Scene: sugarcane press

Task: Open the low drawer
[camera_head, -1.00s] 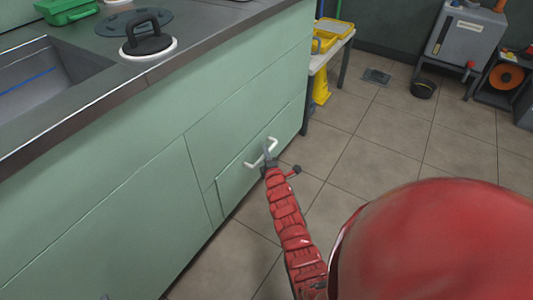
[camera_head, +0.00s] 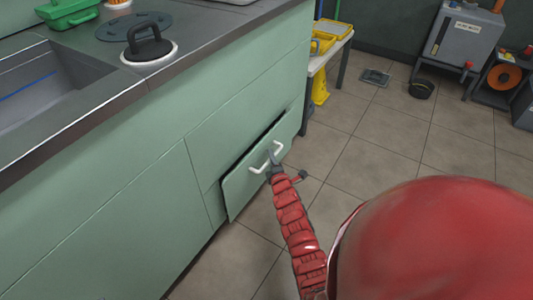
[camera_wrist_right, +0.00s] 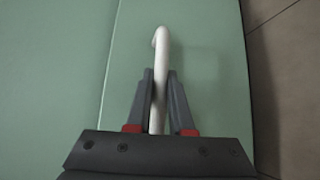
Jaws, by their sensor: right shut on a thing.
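The low drawer (camera_head: 240,187) is a pale green front at the bottom of the green counter. It stands out a little from the cabinet, with a dark gap along its top edge. Its white bar handle (camera_head: 258,168) is on the front. My right gripper (camera_head: 272,163) is shut on the handle; in the right wrist view the two grey fingers (camera_wrist_right: 160,95) lie on either side of the white handle (camera_wrist_right: 161,50). The drawer's inside is hidden. My left gripper is not in view.
A sink (camera_head: 45,85) and a black-handled lid (camera_head: 149,40) are on the countertop. A small table with a yellow container (camera_head: 330,36) stands past the counter's end. A grey machine (camera_head: 462,38) stands at the back right. The tiled floor before the drawer is clear.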

